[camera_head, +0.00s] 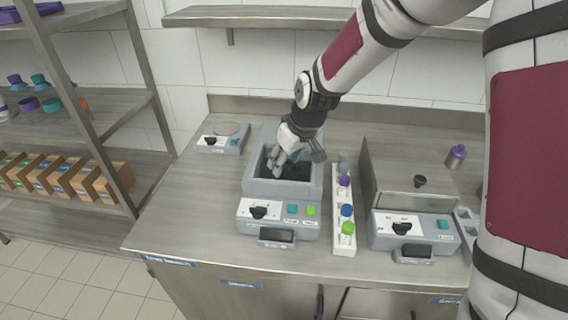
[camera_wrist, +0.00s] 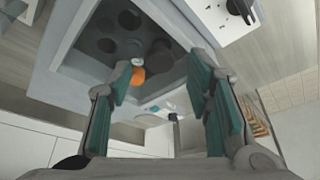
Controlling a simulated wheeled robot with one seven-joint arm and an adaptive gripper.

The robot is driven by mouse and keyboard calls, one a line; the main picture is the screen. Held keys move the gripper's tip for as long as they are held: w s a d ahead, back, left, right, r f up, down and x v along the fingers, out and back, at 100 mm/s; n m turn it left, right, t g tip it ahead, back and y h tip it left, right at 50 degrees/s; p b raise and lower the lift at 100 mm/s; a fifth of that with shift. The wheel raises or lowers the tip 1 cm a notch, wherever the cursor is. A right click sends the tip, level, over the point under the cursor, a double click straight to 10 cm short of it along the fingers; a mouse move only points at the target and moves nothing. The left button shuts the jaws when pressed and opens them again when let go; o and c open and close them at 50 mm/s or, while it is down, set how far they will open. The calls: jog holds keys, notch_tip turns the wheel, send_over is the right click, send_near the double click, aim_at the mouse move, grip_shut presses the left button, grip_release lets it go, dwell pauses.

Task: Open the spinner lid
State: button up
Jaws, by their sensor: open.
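The spinner (camera_head: 254,187) is a grey box in the middle of the counter, with a control panel in front. Its top shows a dark cavity, and round dark holes (camera_wrist: 108,46) show inside it in the wrist view. A grey raised part stands at its back, partly hidden behind my wrist; I cannot tell whether it is the lid. My gripper (camera_wrist: 160,72) is open over the cavity, its teal finger pads apart. A small orange thing (camera_wrist: 138,77) shows beside the left pad. I cannot tell whether a finger touches the spinner.
A white rack (camera_head: 342,236) with purple, blue and green caps stands right of the spinner. Further right is another machine (camera_head: 412,228) with an upright metal panel. A small scale-like device (camera_head: 221,138) sits back left. A purple-capped bottle (camera_head: 456,157) stands back right. The left counter is clear.

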jog(key=shift+x, duration=1.05)
grip_shut()
jog(key=w+d+b, duration=0.1)
jog(key=w+b, duration=0.1)
jog(key=w, duration=0.2)
jog(key=w+b, duration=0.2)
jog(key=w, duration=0.2)
jog(key=w+d+b, duration=0.1)
jog(key=w+b, duration=0.1)
jog(key=w, duration=0.3)
jog(key=shift+w+d+b, duration=0.15)
jog(key=shift+d+b, duration=0.15)
jog(key=shift+b, duration=0.1)
grip_release()
